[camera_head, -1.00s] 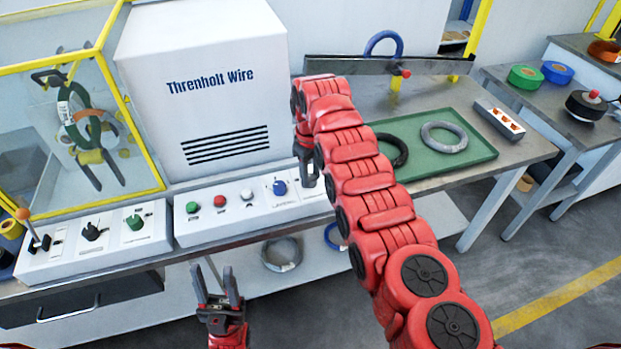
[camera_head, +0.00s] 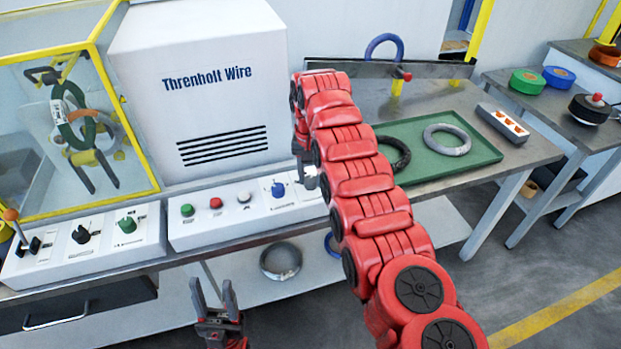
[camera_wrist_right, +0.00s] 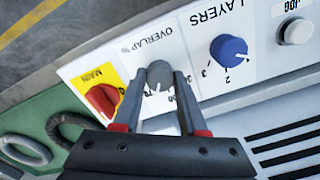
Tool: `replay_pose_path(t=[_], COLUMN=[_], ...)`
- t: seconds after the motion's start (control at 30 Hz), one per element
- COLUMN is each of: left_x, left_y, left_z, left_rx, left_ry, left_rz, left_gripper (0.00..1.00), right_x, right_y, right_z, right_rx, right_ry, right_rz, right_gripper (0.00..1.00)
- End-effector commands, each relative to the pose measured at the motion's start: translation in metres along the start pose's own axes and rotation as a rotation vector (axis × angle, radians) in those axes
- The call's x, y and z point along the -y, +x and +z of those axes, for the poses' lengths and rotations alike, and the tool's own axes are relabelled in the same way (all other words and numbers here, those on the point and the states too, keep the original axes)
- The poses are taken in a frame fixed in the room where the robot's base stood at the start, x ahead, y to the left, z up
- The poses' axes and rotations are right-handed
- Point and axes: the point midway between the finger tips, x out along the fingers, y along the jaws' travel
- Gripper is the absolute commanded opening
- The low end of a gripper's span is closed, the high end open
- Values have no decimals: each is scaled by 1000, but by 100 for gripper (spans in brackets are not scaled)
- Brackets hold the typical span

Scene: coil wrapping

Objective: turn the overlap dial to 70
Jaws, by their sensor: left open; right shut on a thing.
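The overlap dial (camera_wrist_right: 158,76) is a grey round knob under the printed word OVERLAP in the right wrist view. My right gripper (camera_wrist_right: 160,84) is shut on it, one finger on each side. A white pointer line on the knob faces the bottom of the picture, close to a printed number that looks like 70; the fingers hide part of the scale. In the head view my right gripper (camera_head: 308,178) is at the right end of the white panel, and it and the arm hide the dial. My left gripper (camera_head: 216,298) is open and empty in front of the table.
The blue layers knob (camera_wrist_right: 229,50) is beside the dial, and the red main switch (camera_wrist_right: 103,100) is on its other side. The panel also has a white button (camera_head: 244,197), a red one (camera_head: 216,203) and a green one (camera_head: 187,210). A green tray (camera_head: 470,160) holds coils.

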Motion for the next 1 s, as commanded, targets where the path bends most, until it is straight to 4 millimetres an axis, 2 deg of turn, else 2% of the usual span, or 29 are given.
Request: replay_pose_path(t=[0.2,0.5,1.0], left_x=[0,0,0], left_y=[-3,-2,-2], left_z=[0,0,0], left_rx=[0,0,0], left_ry=[0,0,0], left_rz=[0,0,0], left_gripper=[50,50,50], right_x=[0,0,0], right_y=[0,0,0], right_z=[0,0,0], right_rx=[0,0,0], right_ry=[184,361,443], right_rz=[-1,0,0], right_gripper=[0,0,0])
